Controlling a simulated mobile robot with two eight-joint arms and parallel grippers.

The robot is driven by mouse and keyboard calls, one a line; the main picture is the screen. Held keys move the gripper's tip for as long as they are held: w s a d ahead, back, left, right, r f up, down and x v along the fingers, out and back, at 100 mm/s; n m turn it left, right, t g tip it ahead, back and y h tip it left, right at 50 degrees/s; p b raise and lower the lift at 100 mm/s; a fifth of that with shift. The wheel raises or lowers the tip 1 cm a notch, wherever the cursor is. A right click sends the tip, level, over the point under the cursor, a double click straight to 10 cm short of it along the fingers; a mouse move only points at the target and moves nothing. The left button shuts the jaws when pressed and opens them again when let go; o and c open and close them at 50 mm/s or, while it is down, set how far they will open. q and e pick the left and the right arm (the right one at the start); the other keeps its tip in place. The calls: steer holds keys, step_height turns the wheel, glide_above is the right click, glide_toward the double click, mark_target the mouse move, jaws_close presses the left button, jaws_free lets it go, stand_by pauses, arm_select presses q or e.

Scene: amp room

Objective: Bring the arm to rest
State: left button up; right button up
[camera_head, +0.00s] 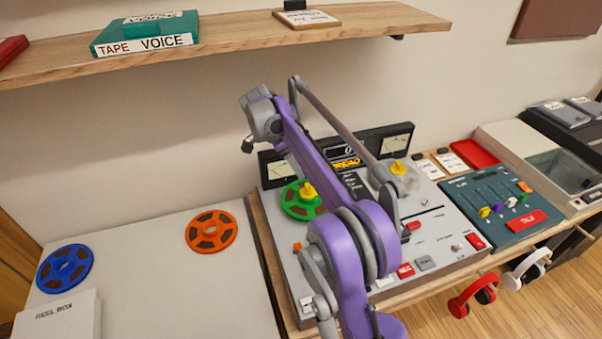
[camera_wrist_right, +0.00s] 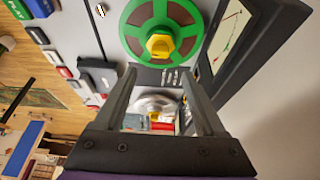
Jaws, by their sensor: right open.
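My right arm, purple and grey, rises in front of the tape deck (camera_head: 440,240) in the head view and bends back at the top. Its right gripper (camera_head: 264,146) appears as a grey block with dark tips, up and left of the green reel (camera_head: 296,207). In the right wrist view the two dark fingers of the gripper (camera_wrist_right: 158,75) are apart. Nothing is held between them. The green reel with its yellow hub cap also shows in the right wrist view (camera_wrist_right: 133,42), beyond the fingertips. My left gripper is in neither view.
A wooden shelf (camera_head: 240,38) with a tape box (camera_head: 145,34) hangs above. A blue reel (camera_head: 65,268), an orange reel (camera_head: 211,231) and a reel box (camera_head: 62,318) lie on the white table at left. A mixer (camera_head: 500,200) stands right. Headphones (camera_head: 472,297) hang in front.

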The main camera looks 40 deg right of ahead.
steer(key=shift+w+a+r, duration=0.1)
steer(key=shift+a+r, duration=0.15)
steer(key=shift+r, duration=0.35)
steer(key=s+a+n+t+y+p, duration=0.2)
steer(key=s+a+n+t, duration=0.2)
steer(key=s+a+n, duration=0.8)
steer(key=s+a+f+n+t+y, duration=0.1)
steer(key=s+a+f+n, duration=0.3)
steer(key=s, duration=0.4)
steer(key=s+a+f+n+t+y, duration=0.1)
steer(key=s+a+f+n, duration=0.3)
steer(key=s, duration=0.4)
steer(key=shift+s+a+f+n+t, duration=0.25)
steer(key=shift+a+n+t, duration=0.15)
steer(key=shift+a+n, duration=0.35)
